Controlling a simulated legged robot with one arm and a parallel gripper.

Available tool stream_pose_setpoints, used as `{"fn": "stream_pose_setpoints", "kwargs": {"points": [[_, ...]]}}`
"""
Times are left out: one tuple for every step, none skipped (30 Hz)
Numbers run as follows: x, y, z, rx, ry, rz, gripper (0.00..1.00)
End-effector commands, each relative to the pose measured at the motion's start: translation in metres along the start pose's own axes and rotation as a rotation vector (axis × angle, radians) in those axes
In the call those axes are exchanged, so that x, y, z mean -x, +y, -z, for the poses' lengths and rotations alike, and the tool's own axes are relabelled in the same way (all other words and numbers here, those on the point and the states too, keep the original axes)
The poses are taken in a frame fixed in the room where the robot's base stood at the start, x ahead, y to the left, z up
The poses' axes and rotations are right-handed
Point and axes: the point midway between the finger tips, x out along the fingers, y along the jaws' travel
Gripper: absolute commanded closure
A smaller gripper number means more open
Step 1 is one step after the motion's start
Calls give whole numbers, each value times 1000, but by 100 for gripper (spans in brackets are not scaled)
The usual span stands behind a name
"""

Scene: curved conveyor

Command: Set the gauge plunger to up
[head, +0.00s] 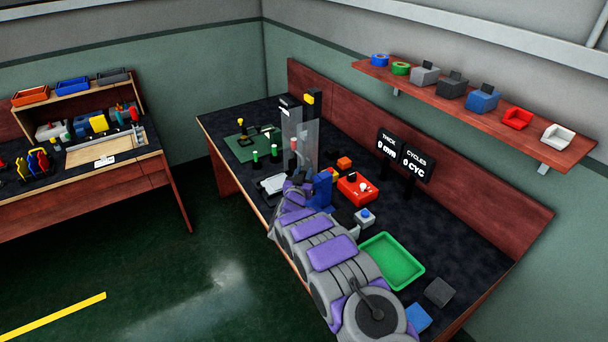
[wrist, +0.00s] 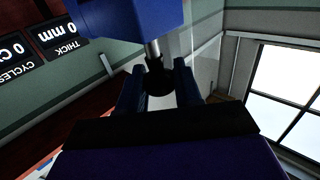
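The gauge has a blue body (wrist: 125,18), seen at the top of the wrist view. Its plunger is a silver rod (wrist: 153,50) ending in a dark round knob (wrist: 158,78). My gripper (wrist: 158,82) has its two dark blue fingers apart, one on each side of the knob. I cannot tell whether they touch it. In the head view the blue gauge (head: 322,190) stands on the bench beside the end of my arm, which hides part of it. The thickness display (head: 388,143) reads 0 mm.
The cycles display (head: 416,163) reads 0. A wall shelf (head: 470,105) holds several items.

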Motion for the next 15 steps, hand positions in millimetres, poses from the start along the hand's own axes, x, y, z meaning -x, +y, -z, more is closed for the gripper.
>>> {"fn": "stream_pose_setpoints", "kwargs": {"points": [[0,2,-1,0,0,-5,78],[0,2,-1,0,0,-5,80],[0,1,-1,0,0,-5,84],[0,1,-1,1,0,-5,87],[0,1,-1,1,0,-5,90],[0,1,-1,1,0,-5,94],[0,1,-1,1,0,-4,97],[0,1,-1,1,0,-4,100],[0,1,-1,0,-1,-4,100],[0,1,-1,0,-1,-3,100],[0,1,-1,0,-1,-3,100],[0,1,-1,0,-1,-3,100],[0,1,-1,0,-1,-3,100],[0,1,-1,0,-1,-2,100],[0,1,-1,1,-1,-2,100]]}}
